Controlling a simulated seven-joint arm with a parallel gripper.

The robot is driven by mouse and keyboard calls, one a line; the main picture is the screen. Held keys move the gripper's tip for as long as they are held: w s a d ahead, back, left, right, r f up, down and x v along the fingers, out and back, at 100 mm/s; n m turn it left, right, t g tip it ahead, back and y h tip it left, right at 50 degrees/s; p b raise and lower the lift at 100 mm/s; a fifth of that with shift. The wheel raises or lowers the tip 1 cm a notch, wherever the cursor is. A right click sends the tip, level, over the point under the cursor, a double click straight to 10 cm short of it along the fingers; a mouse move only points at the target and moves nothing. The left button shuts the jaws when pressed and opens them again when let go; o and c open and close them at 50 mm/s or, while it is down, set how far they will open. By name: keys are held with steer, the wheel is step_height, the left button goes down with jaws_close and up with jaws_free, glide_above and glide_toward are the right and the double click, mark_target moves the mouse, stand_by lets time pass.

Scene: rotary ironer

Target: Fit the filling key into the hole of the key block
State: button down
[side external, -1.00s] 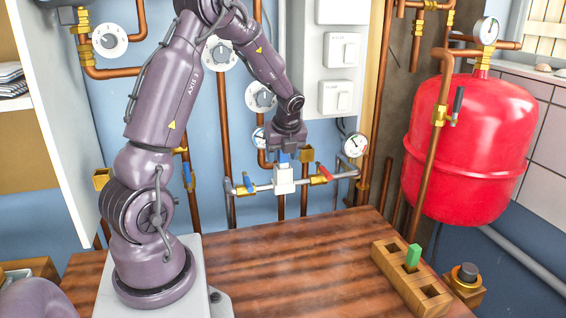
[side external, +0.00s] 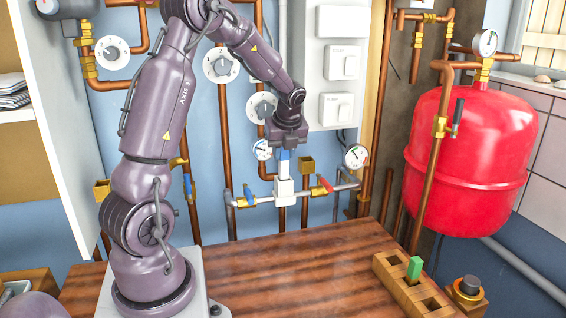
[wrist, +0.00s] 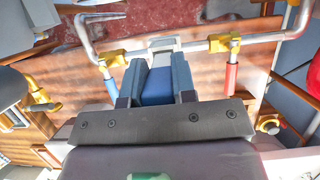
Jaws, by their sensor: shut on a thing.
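My gripper (side external: 285,153) is shut on a blue filling key (side external: 284,158), pointing down at the pipework. In the wrist view the blue key (wrist: 157,88) sits between the two fingers. The white key block (side external: 284,190) is on the horizontal pipe directly below; its pale top (wrist: 162,46) shows beyond the fingers in the wrist view. In the side view the key's lower end meets the top of the block. The hole is hidden, so I cannot tell how far the key is in it.
A blue-handled valve (side external: 248,196) and a red-handled valve (side external: 324,184) flank the block. Gauges (side external: 355,156) and copper pipes stand close by. A wooden rack (side external: 393,279) with a green key (side external: 415,267) is at the worktop's right. The worktop's middle (side external: 285,270) is clear.

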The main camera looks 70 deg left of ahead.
step_height(320, 180, up, 14)
steer(key=w+d+f+n+g, duration=0.1)
steer(key=w+d+f, duration=0.35)
steer(key=d, duration=0.45)
steer(key=w+d+f+n, duration=0.1)
steer(key=w+d+f, duration=0.35)
steer(key=d, duration=0.45)
steer(key=s+d+f+n+g+h, duration=0.1)
steer(key=d+f+n+h, duration=0.3)
steer(key=d+n, duration=0.55)
steer(key=s+d+f+n+g+h, duration=0.3)
steer(key=d+n, duration=0.4)
steer(key=n, duration=0.6)
steer(key=n+t+h, duration=0.2)
steer(key=n+t, duration=0.3)
steer(key=n, duration=0.7)
glide_above(440, 313)
steer(key=a, duration=0.2)
step_height(440, 313, down, 12)
steer(key=shift+d+f+m, duration=0.1)
steer(key=shift+f+m, duration=0.15)
steer(key=shift+f, duration=1.15)
